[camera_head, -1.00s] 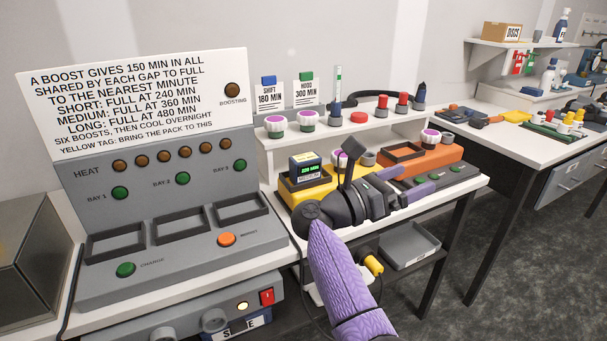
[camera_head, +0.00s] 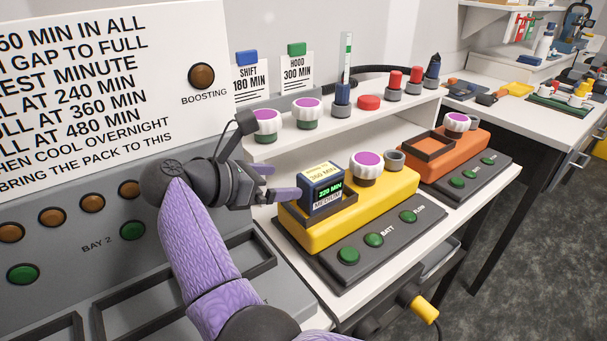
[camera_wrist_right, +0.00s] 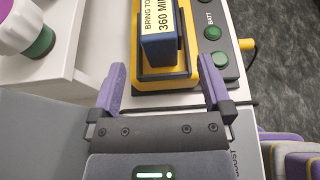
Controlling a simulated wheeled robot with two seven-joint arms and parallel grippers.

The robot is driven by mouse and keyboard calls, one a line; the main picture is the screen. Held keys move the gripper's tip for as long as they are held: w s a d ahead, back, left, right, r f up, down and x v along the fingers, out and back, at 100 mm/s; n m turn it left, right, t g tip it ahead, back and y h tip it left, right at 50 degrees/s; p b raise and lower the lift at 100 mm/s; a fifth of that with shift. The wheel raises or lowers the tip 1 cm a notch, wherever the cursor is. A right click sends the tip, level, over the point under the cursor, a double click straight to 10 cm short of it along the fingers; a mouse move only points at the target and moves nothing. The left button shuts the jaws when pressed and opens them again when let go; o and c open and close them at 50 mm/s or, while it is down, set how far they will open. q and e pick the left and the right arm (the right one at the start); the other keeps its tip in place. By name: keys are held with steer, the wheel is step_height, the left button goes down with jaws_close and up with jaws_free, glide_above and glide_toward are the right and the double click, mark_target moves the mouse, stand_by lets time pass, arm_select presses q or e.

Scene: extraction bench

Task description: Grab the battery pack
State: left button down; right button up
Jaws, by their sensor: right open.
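The battery pack (camera_head: 322,186) is a dark blue block with a yellow tag on top, a green display reading about 220 MIN and a MEDIUM label. It sits upright in the socket of the yellow unit (camera_head: 335,225). In the right wrist view the pack (camera_wrist_right: 158,45) is ahead of the fingers, its tag partly readable as 360 MIN. My right gripper (camera_head: 277,194) is to the left of the pack, apart from it. In the wrist view its two purple fingers (camera_wrist_right: 163,88) are spread with nothing between them. My left gripper is not in view.
An orange unit (camera_head: 450,160) with an empty dark frame stands farther right. A purple-topped knob (camera_head: 366,168) stands beside the pack. The grey charging station (camera_head: 60,245) with its sign fills the left. A white shelf (camera_head: 290,148) with knobs runs behind.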

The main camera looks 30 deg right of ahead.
mark_target(318, 174)
steer(key=x, duration=0.4)
steer(key=shift+s+d, duration=0.2)
steer(key=shift+d, duration=0.2)
steer(key=x, duration=0.2)
steer(key=r+x, duration=0.1)
steer(key=x, duration=0.1)
steer(key=shift+w+d+f+b, duration=0.15)
steer(key=shift+d+b, duration=0.15)
steer(key=shift+d, duration=0.1)
steer(key=shift+c, duration=0.4)
steer(key=c, duration=0.7)
jaws_close()
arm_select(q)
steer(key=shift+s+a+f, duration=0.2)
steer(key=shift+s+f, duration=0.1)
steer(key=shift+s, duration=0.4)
